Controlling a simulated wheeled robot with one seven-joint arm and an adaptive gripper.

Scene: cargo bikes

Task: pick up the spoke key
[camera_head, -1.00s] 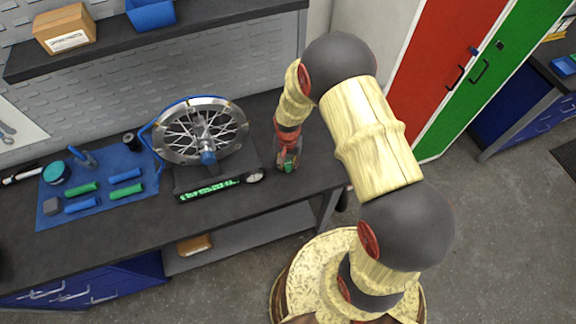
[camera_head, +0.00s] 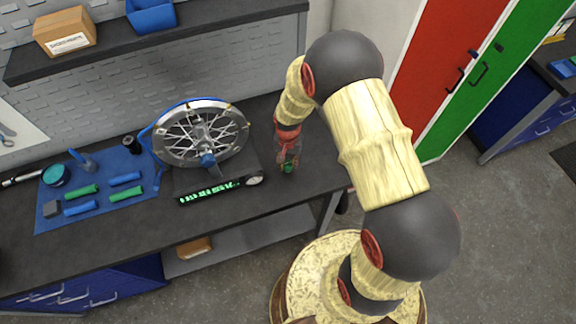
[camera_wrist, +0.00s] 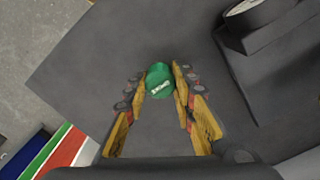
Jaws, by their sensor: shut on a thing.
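The spoke key, a round green piece with small white lettering, sits between my fingertips in the wrist view (camera_wrist: 159,80). A bit of its green shows below my gripper in the head view (camera_head: 288,168). My gripper (camera_head: 287,155) points down over the right end of the dark workbench, right of the wheel stand. In the wrist view my gripper (camera_wrist: 160,88) has its yellow fingers closed on the sides of the green piece. I cannot tell whether the piece touches the bench top.
The truing stand with a spoked wheel (camera_head: 203,133) and a lit green display (camera_head: 220,190) stands just left of my gripper. A round dial (camera_head: 254,179) is close by. A blue mat (camera_head: 100,190) with several tools lies further left. Red and green lockers (camera_head: 452,65) stand right.

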